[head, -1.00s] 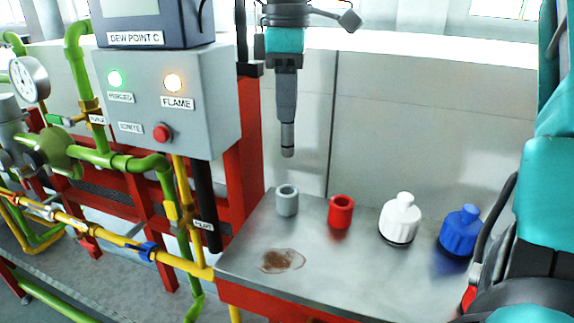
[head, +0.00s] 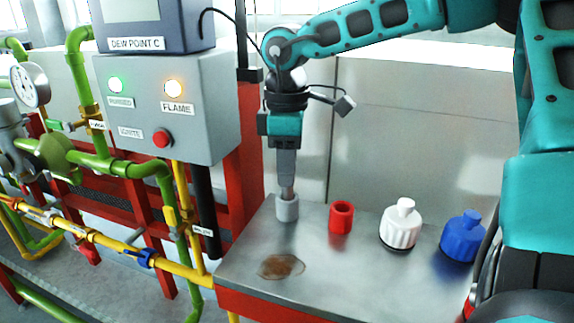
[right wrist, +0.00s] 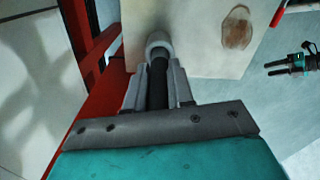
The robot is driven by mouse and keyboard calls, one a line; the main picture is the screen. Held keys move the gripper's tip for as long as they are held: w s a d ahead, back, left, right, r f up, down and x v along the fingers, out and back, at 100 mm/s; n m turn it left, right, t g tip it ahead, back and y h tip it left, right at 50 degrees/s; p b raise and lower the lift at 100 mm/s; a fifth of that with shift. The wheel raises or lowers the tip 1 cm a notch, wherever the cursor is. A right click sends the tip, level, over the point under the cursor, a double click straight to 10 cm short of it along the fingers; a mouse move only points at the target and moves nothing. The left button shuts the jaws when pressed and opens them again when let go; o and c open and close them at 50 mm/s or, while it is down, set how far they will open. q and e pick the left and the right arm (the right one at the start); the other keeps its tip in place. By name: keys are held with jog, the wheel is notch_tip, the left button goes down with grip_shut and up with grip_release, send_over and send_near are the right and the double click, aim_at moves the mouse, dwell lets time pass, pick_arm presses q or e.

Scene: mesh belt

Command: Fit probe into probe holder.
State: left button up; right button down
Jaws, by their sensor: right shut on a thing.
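My right gripper (head: 285,172) points straight down above the steel table. It is shut on the probe (head: 287,192), a slim dark rod that also shows between the fingers in the right wrist view (right wrist: 158,82). The probe holder (head: 287,210) is a short grey ring-like cup on the table's left part. It also shows in the right wrist view (right wrist: 157,41). The probe is upright, with its lower end at the holder's mouth. How deep it sits inside is hidden. What looks like my left gripper (right wrist: 270,68) is small at the right of the right wrist view.
A red hexagonal cup (head: 341,217), a white capped bottle (head: 400,226) and a blue one (head: 460,238) stand right of the holder. A brown stain (head: 281,267) lies in front. A red post (head: 245,150), black pipe (head: 205,205) and grey control box (head: 150,110) are close on the left.

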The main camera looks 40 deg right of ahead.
jog(key=shift+f, duration=0.2)
jog(key=c, duration=1)
grip_release()
jog(key=shift+r, duration=0.1)
notch_tip(320, 180, up, 12)
jog(key=shift+r, duration=0.15)
